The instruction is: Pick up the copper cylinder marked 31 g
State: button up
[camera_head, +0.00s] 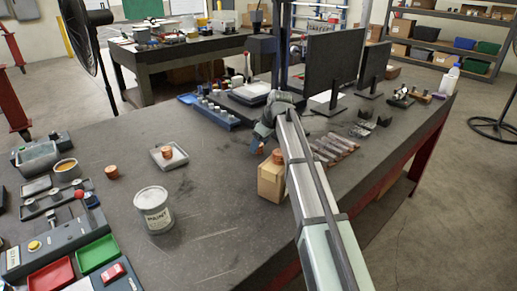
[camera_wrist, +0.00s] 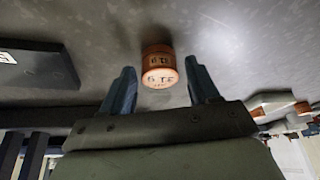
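A copper cylinder (camera_wrist: 159,67) sits between and just beyond the fingertips of my gripper (camera_wrist: 161,88) in the wrist view. It bears dark marks that I cannot read surely. The two blue fingers are apart, with a gap on each side of the cylinder. In the head view my gripper (camera_head: 257,146) is low over the table, mostly hidden by my arm. Other copper cylinders stand on the table at left (camera_head: 111,171), on a square grey plate (camera_head: 180,161), and on a wooden block (camera_head: 270,185). Their marks are too small to read.
A paint can (camera_head: 154,212) stands at the front of the table (camera_head: 215,215). Red (camera_head: 50,277) and green (camera_head: 97,254) trays lie at left. Monitors (camera_head: 331,70) stand behind my arm. The table between the paint can and the wooden block is clear.

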jog(key=c, duration=1)
grip_shut()
jog(key=shift+r, duration=0.1)
